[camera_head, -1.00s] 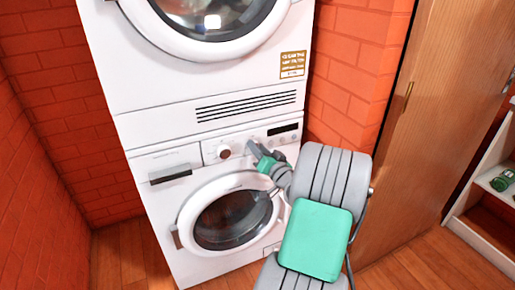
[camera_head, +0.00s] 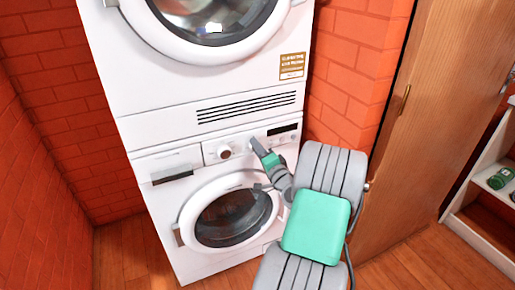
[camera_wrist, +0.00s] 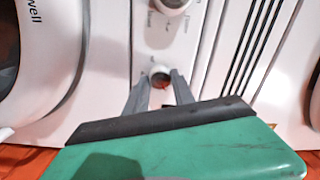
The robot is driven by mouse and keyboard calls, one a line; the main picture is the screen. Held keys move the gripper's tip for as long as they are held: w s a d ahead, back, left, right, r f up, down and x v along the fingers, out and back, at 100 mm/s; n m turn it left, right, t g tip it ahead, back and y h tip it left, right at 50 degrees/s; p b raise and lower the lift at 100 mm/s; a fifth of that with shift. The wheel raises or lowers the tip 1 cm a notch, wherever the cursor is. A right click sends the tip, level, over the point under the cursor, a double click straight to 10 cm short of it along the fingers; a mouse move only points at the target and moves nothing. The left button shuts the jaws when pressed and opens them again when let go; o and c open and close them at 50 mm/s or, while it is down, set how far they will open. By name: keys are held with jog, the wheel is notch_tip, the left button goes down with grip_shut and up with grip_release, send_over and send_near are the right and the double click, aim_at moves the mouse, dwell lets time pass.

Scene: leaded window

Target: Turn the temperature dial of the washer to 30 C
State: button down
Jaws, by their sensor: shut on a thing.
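The white washer (camera_head: 165,215) is the lower of two stacked machines, with a round glass door. A big knob with a reddish-brown centre (camera_head: 224,152) sits on its control panel; part of a big knob also shows at the top of the wrist view (camera_wrist: 172,4). My gripper (camera_head: 254,142) is at the panel, right of that knob. In the wrist view its two grey fingers (camera_wrist: 160,80) are shut on a smaller round dial (camera_wrist: 160,71), one finger on each side. The markings around this dial are too blurred to read, so its setting cannot be told.
A second white machine (camera_head: 130,60) stands on top of the washer, with a vent grille between. A dark display (camera_head: 282,129) lies right of my gripper. Brick walls (camera_head: 60,110) flank the machines. A wooden door (camera_head: 410,170) and a shelf (camera_head: 495,178) stand at the right.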

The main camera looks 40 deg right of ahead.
dwell(0.4)
jog(key=c, duration=1.1)
grip_release()
jog(key=shift+o, duration=0.2)
jog(key=v, duration=0.7)
jog(key=shift+s, duration=0.4)
jog(key=shift+a, duration=0.15)
